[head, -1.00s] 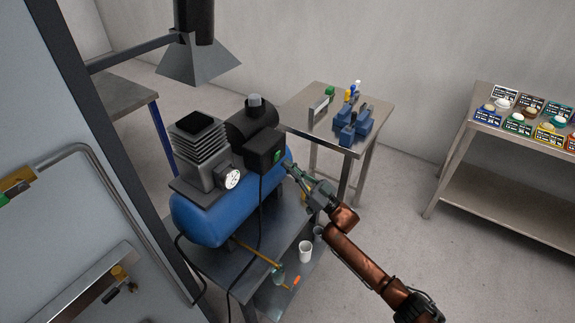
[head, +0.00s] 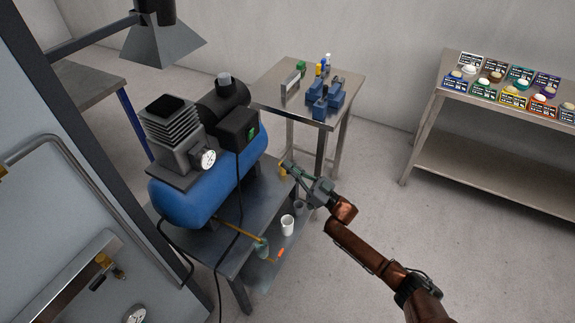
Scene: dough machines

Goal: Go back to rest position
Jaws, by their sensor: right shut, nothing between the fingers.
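My right gripper (head: 291,166) is shut and empty. It is in the middle of the head view, at the end of my copper-coloured right arm, which comes in from the lower right. In the picture it lies just right of the blue compressor (head: 208,179), with a gap between them, and over the right edge of the compressor's dark table (head: 262,198). My left gripper is not in view.
A steel table (head: 270,93) with blue clamp-like parts (head: 326,98) stands behind. A white cup (head: 287,225) is on the lower shelf. Open floor lies at the right.

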